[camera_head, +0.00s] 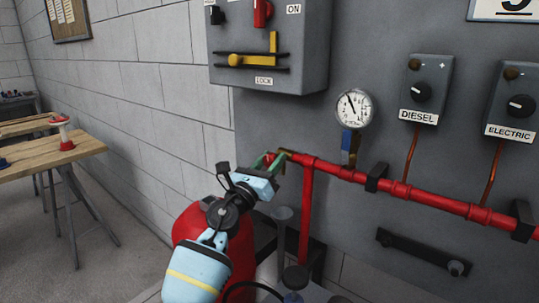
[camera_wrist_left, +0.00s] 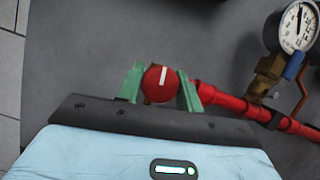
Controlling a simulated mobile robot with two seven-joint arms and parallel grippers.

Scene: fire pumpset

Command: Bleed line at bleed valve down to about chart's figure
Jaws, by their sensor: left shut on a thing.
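The bleed valve's round red knob (camera_wrist_left: 157,84) with a white mark shows in the left wrist view, at the left end of the red pipe (camera_head: 330,170). The mark points nearly straight up. My left gripper (camera_head: 270,162) has its green fingers on either side of this knob and is shut on it; in the head view the gripper mostly hides the knob. The pressure gauge (camera_head: 353,107) sits above the pipe, its needle leaning up and left. It also shows in the left wrist view (camera_wrist_left: 297,27). My right gripper is not in view.
A blue-handled valve (camera_head: 348,143) sits under the gauge. DIESEL (camera_head: 428,90) and ELECTRIC (camera_head: 514,103) switch boxes are at right. A grey lock box (camera_head: 270,45) hangs above. A sign (camera_head: 503,10) is cut off at top right. A wooden table (camera_head: 50,157) stands left.

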